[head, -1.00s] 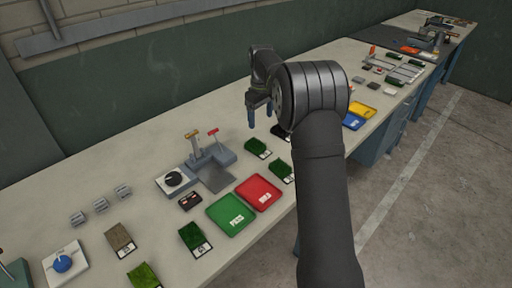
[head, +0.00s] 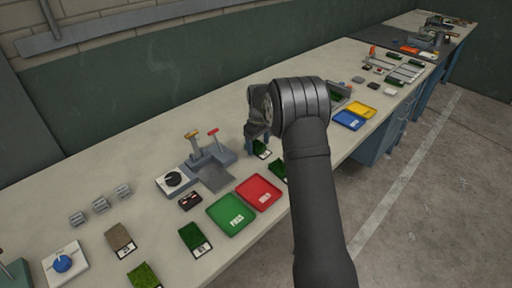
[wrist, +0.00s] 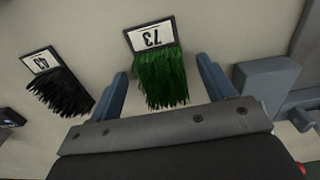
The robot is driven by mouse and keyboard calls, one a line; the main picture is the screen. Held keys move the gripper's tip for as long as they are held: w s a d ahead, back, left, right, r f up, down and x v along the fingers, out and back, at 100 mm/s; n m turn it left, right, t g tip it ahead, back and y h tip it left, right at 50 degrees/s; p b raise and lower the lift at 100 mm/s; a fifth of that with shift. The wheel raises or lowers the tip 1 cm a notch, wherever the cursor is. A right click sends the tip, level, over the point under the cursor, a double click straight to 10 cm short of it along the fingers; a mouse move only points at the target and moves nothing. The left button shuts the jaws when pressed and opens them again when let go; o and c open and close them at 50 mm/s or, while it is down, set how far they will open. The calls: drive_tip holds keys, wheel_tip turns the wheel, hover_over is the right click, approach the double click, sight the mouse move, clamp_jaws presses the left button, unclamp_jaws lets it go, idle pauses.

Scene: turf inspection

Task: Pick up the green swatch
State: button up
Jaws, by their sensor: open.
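A green grass swatch with a white number label and dark border (wrist: 160,78) lies on the bench in the wrist view, between the two blue fingers of my gripper (wrist: 163,68). The fingers are open, with a gap on each side of the swatch. In the head view, my gripper (head: 257,142) is low over the bench, at this green swatch (head: 262,150), which it partly hides.
A black swatch (wrist: 60,90) lies left of the fingers in the wrist view. A grey fixture with levers (head: 208,160) stands close left of my gripper. A red tray (head: 259,191) and a green tray (head: 231,213) lie nearer.

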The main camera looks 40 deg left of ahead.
drive_tip(key=c, duration=1)
drive_tip(key=shift+r, duration=0.1)
